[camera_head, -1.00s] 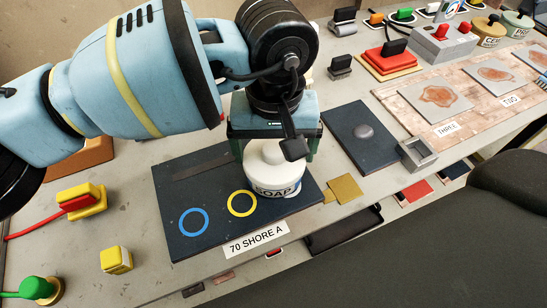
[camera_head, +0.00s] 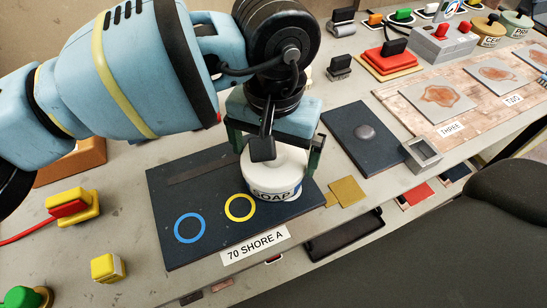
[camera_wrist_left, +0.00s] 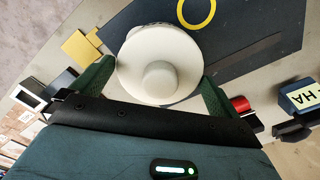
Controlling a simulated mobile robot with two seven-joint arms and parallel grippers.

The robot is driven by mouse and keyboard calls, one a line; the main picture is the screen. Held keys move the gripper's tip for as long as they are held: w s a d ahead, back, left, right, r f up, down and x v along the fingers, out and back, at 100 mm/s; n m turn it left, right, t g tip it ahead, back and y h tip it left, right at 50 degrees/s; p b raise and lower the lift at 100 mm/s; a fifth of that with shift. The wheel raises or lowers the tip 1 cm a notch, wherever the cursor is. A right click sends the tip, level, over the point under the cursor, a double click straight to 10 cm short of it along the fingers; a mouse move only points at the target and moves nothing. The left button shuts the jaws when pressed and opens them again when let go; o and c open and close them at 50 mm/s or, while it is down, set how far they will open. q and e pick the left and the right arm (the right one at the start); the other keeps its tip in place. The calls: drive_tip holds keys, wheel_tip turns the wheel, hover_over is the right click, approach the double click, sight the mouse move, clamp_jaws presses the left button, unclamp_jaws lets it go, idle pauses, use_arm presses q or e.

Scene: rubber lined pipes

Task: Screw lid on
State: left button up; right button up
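A white jar labelled SOAP (camera_head: 274,192) stands upright on the dark mat marked 70 SHORE A (camera_head: 205,245). Its round white lid (camera_wrist_left: 150,85) has a central knob and sits on top of the jar. My left gripper (camera_head: 273,155) points down over the lid, one finger on each side. In the left wrist view its green fingers (camera_wrist_left: 158,80) lie close against the lid's edge; whether they press on it is unclear. The thread between lid and jar cannot be made out. My right gripper is in neither view.
A blue ring (camera_head: 190,228) and yellow ring (camera_head: 240,207) mark the mat. A yellow-and-red button box (camera_head: 73,205) and yellow block (camera_head: 107,267) stand left. A dark plate (camera_head: 360,137) and grey square frame (camera_head: 423,153) lie right. A dark padded shape (camera_head: 440,250) fills the lower right.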

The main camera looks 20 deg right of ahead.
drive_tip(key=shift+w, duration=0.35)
use_arm(q)
drive_tip(key=n, duration=0.4)
drive_tip(key=shift+p, duration=0.4)
drive_tip(key=n+p, duration=0.1)
drive_tip(key=n, duration=0.3)
drive_tip(key=shift+n, duration=0.4)
drive_tip(key=n, duration=0.3)
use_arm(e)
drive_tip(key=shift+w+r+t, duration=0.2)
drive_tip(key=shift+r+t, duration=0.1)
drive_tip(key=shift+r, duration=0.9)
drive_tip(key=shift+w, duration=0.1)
